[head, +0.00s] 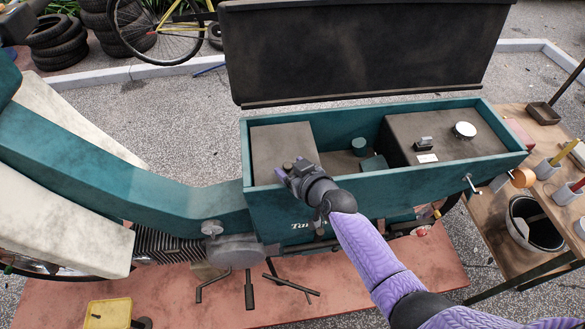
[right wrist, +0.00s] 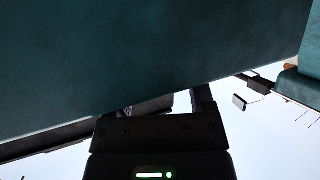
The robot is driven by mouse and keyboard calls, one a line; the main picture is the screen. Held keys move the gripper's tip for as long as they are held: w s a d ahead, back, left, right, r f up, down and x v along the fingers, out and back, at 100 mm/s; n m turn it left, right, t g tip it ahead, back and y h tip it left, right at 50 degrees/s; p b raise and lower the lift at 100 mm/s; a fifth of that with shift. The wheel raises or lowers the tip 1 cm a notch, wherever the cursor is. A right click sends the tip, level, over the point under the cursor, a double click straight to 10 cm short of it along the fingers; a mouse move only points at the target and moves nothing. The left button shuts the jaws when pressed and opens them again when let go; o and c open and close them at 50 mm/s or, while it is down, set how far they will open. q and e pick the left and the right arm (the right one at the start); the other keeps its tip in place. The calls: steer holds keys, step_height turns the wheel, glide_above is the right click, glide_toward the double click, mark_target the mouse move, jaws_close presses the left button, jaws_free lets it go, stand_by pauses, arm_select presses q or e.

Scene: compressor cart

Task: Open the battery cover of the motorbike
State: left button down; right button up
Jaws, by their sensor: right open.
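The motorbike's teal box (head: 420,180) stands in the middle of the head view with its top uncovered. A large dark panel (head: 360,52), which looks like its cover, stands raised behind the box. Inside are a brown block (head: 275,140) at the left, small teal cylinders (head: 360,146) and a brown block with fittings (head: 420,125) at the right. My right gripper (head: 288,172) is open and empty at the box's front wall, near the left block. In the right wrist view a teal surface (right wrist: 130,50) fills the upper part, close to the gripper (right wrist: 180,101). My left gripper is out of view.
The bike's teal frame (head: 110,165) and pale panels fill the left. A yellow container (head: 108,313) is at the lower left.

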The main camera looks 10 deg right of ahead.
jaws_close()
stand_by(1.3)
